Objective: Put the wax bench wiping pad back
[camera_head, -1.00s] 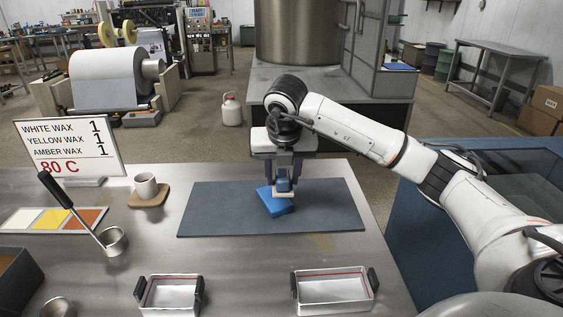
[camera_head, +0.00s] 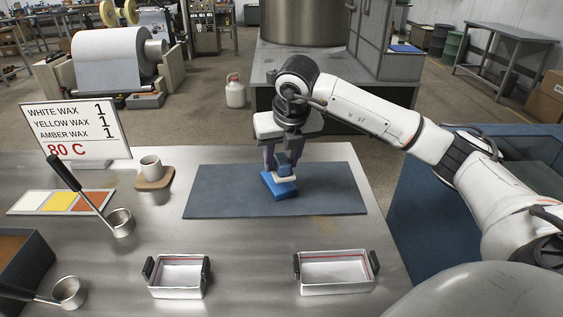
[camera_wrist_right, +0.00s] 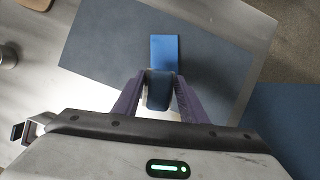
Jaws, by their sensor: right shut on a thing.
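My right gripper (camera_head: 284,163) is shut on the wiping pad, which has a dark blue grip (camera_head: 284,168) and a pale underside. The grip also shows between the fingers in the right wrist view (camera_wrist_right: 158,90). The pad is at a flat bright blue block (camera_head: 275,188), which lies on the grey-blue mat (camera_head: 225,195). The block extends ahead of the fingers in the right wrist view (camera_wrist_right: 164,50). I cannot tell whether the pad touches the block. The fingers and grip hide part of the block. My left gripper is not in view.
Two metal trays with black handles, left (camera_head: 178,277) and right (camera_head: 336,273), stand in front of the mat. A mug (camera_head: 150,166), wax colour card (camera_head: 60,201), ladle (camera_head: 121,222) and sign (camera_head: 75,135) are to the left. The mat's left half is clear.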

